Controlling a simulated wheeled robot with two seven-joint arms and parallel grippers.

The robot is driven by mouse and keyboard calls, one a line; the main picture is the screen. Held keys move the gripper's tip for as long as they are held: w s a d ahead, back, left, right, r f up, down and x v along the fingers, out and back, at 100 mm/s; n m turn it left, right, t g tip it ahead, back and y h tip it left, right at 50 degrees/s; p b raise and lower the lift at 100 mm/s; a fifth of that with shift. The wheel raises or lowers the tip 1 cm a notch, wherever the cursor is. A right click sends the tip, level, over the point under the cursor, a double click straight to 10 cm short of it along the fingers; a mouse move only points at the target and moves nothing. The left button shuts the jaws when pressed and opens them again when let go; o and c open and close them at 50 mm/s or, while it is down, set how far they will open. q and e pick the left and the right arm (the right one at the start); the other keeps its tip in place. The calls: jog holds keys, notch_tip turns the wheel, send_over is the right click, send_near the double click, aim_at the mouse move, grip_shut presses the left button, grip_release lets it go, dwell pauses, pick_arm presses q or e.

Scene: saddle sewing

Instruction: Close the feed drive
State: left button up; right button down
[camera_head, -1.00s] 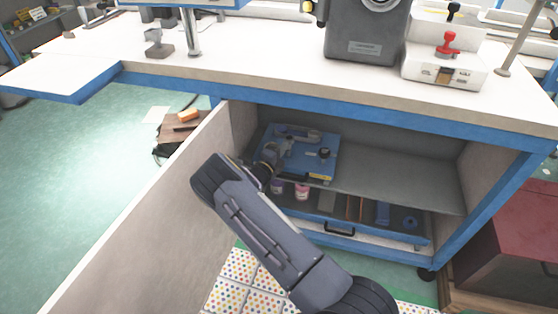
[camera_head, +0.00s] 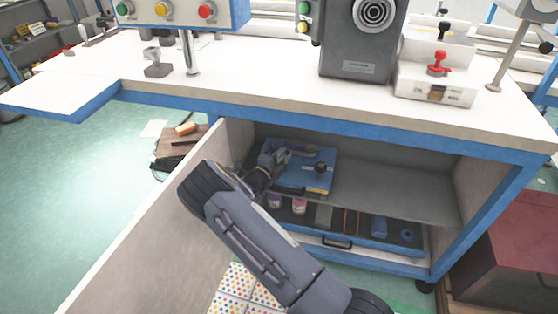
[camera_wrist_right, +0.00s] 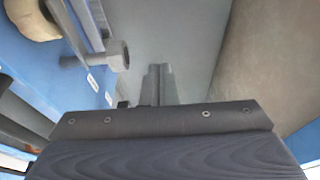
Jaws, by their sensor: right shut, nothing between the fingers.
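A blue unit (camera_head: 322,180) with a black knob and a pale handle sits on the shelf inside the open cabinet under the workbench; I take it to be the feed drive. My right gripper (camera_head: 284,155) is at its left side, shut and empty. In the right wrist view the shut fingertips (camera_wrist_right: 160,82) point along the grey shelf. The blue unit (camera_wrist_right: 40,60) is to their left, with a grey rod with a knobbed end (camera_wrist_right: 112,56) projecting towards the fingers. A gap shows between rod and fingers. My left gripper is not in view.
The open cabinet door (camera_head: 150,235) stands left of my right arm. Below the shelf is a blue drawer tray (camera_head: 408,262) with small jars and tools. The cabinet's right wall (camera_head: 462,190) and a red box (camera_head: 525,240) are on the right. The shelf's right part is clear.

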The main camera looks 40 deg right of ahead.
jog(key=s+a+r+p, duration=0.3)
jog(key=s+a+r, duration=0.4)
jog(key=s, duration=0.3)
jog(key=shift+s+a+r, duration=0.15)
jog(key=shift+a, duration=0.2)
